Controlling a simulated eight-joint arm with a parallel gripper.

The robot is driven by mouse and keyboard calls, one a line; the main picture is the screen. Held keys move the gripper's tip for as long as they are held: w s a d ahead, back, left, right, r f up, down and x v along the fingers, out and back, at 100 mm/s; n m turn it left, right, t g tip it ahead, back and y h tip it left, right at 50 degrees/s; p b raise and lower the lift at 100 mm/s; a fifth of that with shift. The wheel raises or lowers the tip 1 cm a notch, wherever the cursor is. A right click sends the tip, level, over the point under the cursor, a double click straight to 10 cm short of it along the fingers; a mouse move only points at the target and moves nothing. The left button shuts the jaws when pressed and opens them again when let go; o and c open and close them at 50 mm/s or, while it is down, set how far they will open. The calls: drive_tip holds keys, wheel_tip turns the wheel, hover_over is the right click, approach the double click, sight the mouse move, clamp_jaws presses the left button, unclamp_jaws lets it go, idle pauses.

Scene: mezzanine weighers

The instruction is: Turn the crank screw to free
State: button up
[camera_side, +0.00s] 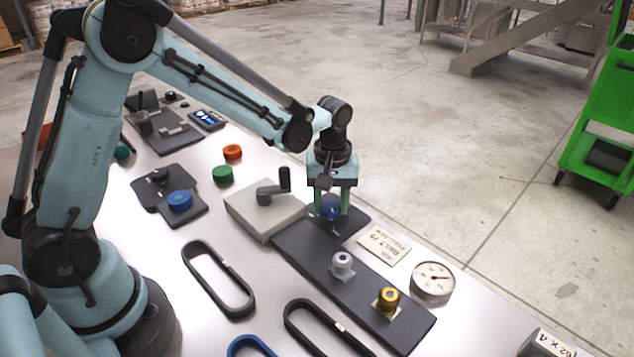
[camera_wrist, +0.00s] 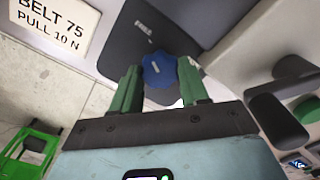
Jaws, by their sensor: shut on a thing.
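My gripper (camera_side: 331,206) points down with its two green fingers shut on a blue knob (camera_side: 331,210) at the back end of the long dark plate. In the wrist view the blue knob (camera_wrist: 159,70) sits between the fingers, over a dark plate (camera_wrist: 125,45) lettered FREE. Small pale marks show on the knob and the plate, but I cannot tell exactly how they line up. The fingers hide the knob's sides. A black crank (camera_side: 273,190) stands on a light grey block (camera_side: 262,216) just left of my gripper; it also shows in the wrist view (camera_wrist: 280,110).
A silver knob (camera_side: 342,264) and a gold knob (camera_side: 387,302) stand on the long plate. A belt label card (camera_side: 384,245) and round gauge (camera_side: 432,282) lie to the right. Black belt loops (camera_side: 217,278), another blue knob (camera_side: 179,200) and green and orange caps lie left.

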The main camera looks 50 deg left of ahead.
sight(330, 206)
idle(0.3)
drive_tip(key=o, duration=1.1)
drive_tip(key=shift+c, duration=0.2)
wheel_tip(330, 206, up, 12)
drive_tip(key=s+a+m+t, duration=0.3)
drive_tip(key=s+m+t, duration=0.4)
drive_tip(key=s, duration=0.6)
drive_tip(key=shift+a+m, duration=0.2)
drive_tip(key=shift+m, duration=0.9)
